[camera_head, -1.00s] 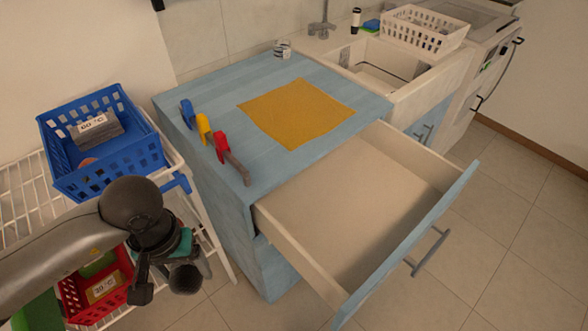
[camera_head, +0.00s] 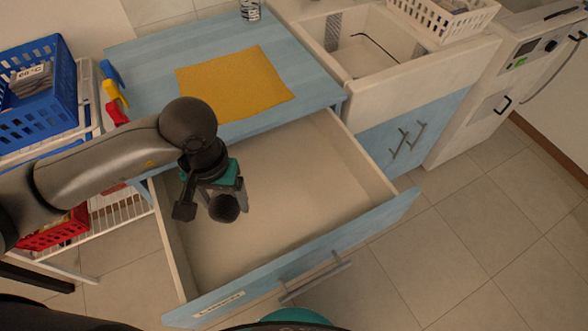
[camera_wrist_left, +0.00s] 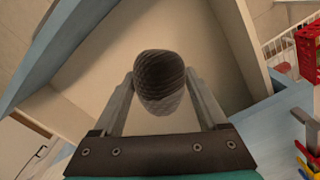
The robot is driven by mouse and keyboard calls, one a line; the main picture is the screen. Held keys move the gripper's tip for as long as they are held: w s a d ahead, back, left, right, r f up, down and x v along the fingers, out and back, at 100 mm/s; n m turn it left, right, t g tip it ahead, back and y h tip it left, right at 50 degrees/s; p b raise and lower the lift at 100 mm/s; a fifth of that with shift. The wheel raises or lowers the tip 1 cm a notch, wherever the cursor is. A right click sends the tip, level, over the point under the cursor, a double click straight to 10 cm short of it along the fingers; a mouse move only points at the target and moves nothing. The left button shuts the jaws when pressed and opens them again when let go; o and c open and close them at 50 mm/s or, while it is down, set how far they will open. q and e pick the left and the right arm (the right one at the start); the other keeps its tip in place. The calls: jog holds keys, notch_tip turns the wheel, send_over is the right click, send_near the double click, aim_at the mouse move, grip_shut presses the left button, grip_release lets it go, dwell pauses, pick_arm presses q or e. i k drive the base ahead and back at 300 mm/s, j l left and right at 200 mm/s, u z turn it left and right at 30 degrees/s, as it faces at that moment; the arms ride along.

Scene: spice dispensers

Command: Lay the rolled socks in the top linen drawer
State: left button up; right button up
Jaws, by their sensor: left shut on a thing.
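The rolled socks (camera_head: 225,209), a dark grey knitted bundle, are held between the fingers of my left gripper (camera_head: 213,200). The wrist view shows the bundle (camera_wrist_left: 158,78) clamped between the two fingertips, with the drawer floor behind it. The top linen drawer (camera_head: 310,185) is pulled open and looks empty, with a beige inside and a blue front bearing a label. My left gripper hangs over the left part of the drawer, and the socks appear above its floor. My right gripper is not in view.
A yellow cloth (camera_head: 235,82) lies on the blue counter (camera_head: 150,50). Coloured clips (camera_head: 115,92) sit at its left edge. A blue basket (camera_head: 38,100) and a red basket (camera_head: 55,228) stand on the white rack at left. The sink (camera_head: 375,60) is behind right.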

aim_at(328, 192)
jog(key=i+l, duration=0.1)
jog(key=l, duration=0.35)
jog(key=i+l, duration=0.1)
jog(key=l, duration=0.35)
jog(key=i+l, duration=0.1)
jog(key=l, duration=0.35)
